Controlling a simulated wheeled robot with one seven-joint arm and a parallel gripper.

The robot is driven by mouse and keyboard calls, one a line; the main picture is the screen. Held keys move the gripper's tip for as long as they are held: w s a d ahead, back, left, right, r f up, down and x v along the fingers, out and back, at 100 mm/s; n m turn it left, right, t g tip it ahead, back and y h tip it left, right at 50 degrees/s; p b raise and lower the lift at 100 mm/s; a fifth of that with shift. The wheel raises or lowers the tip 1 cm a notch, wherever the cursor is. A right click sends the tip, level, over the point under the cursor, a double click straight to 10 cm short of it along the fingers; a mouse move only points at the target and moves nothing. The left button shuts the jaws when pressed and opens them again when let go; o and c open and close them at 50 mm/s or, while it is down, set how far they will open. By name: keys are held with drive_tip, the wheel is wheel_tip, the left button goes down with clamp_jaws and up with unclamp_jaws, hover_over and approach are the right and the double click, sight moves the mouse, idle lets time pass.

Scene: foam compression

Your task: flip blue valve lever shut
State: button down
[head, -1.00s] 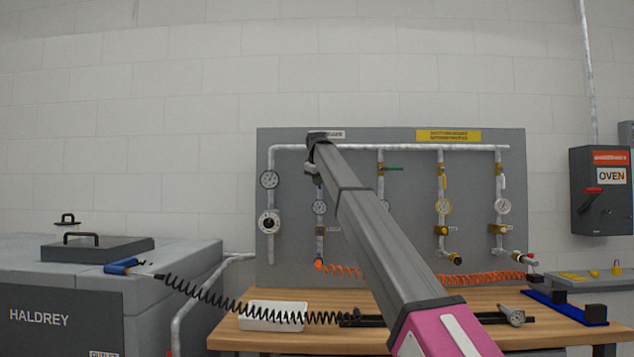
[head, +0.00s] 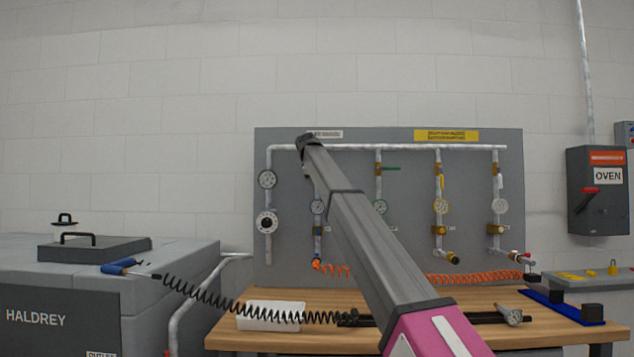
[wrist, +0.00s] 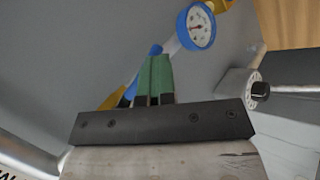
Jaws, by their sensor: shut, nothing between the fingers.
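My gripper (wrist: 155,80) is shut and empty in the wrist view, its green fingers together. A blue-rimmed gauge (wrist: 196,27) is on the same pipe, beyond the fingertips. In the head view my arm hides the gripper and the lever; the gauge (head: 317,206) on the second drop pipe shows beside the arm.
The grey panel (head: 400,250) carries neighbouring drop pipes with a green lever (head: 391,169) and yellow valves to the right. A white dial (head: 267,222) is on the left pipe. The wooden bench (head: 480,300) below holds a white tray (head: 270,324) and coiled hoses.

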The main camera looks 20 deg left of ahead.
drive_tip(key=d+r+n+t+h, duration=0.1)
drive_tip(key=h, duration=0.2)
drive_tip(key=d+r+n+t+h, duration=0.1)
drive_tip(key=n+t+h, duration=0.1)
drive_tip(key=w+d+r+n+t+h, duration=0.1)
drive_tip(key=h, duration=0.2)
drive_tip(key=shift+d+n+h, duration=0.25)
drive_tip(key=shift+n+h, duration=0.05)
drive_tip(key=shift+n, duration=0.1)
drive_tip(key=shift+s, duration=0.1)
